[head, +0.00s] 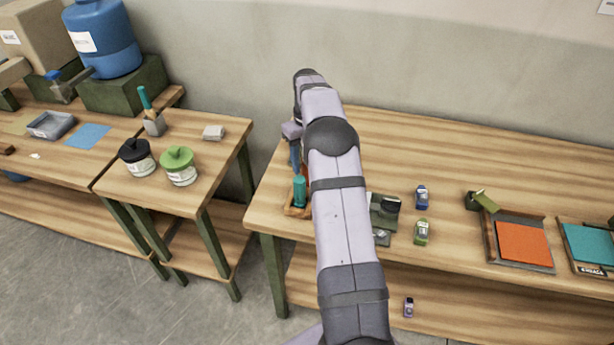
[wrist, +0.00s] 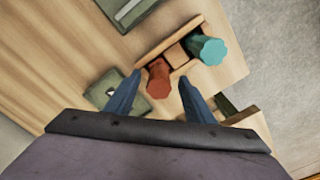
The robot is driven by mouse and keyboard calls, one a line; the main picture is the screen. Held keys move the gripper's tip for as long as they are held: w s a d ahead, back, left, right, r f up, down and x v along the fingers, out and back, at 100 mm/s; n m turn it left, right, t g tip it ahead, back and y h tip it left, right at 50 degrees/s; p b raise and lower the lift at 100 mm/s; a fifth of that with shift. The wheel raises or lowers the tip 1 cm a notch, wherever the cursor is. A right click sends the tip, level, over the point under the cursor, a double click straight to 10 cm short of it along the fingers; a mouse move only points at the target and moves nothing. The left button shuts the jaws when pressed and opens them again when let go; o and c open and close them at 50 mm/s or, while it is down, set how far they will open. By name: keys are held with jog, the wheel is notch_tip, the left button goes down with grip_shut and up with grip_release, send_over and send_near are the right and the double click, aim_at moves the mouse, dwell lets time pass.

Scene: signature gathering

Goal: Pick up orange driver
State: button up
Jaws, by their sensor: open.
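The orange driver (wrist: 158,80) stands in a small wooden holder (wrist: 152,52) in the wrist view, its handle end towards the camera. A teal driver (wrist: 208,50) stands in the same holder, up and to the right. My gripper (wrist: 160,77) is open, with one blue finger on each side of the orange driver in the picture. I cannot tell whether the fingers touch it or are still above it. In the head view my gripper (head: 295,155) is near the table's left end, by the teal driver (head: 299,191).
A green device (head: 384,211), two small bottles (head: 421,232) (head: 422,197) and a board with an orange sheet (head: 523,243) lie to the right. A side table with a black pot (head: 137,157) and a green pot (head: 179,165) stands left across a gap. The table's back is clear.

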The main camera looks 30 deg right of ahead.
jog(key=shift+w+f+p, duration=0.15)
jog(key=shift+f+p, duration=0.6)
jog(key=shift+f, duration=1)
jog(key=c, duration=1.2)
jog(key=shift+o, duration=0.2)
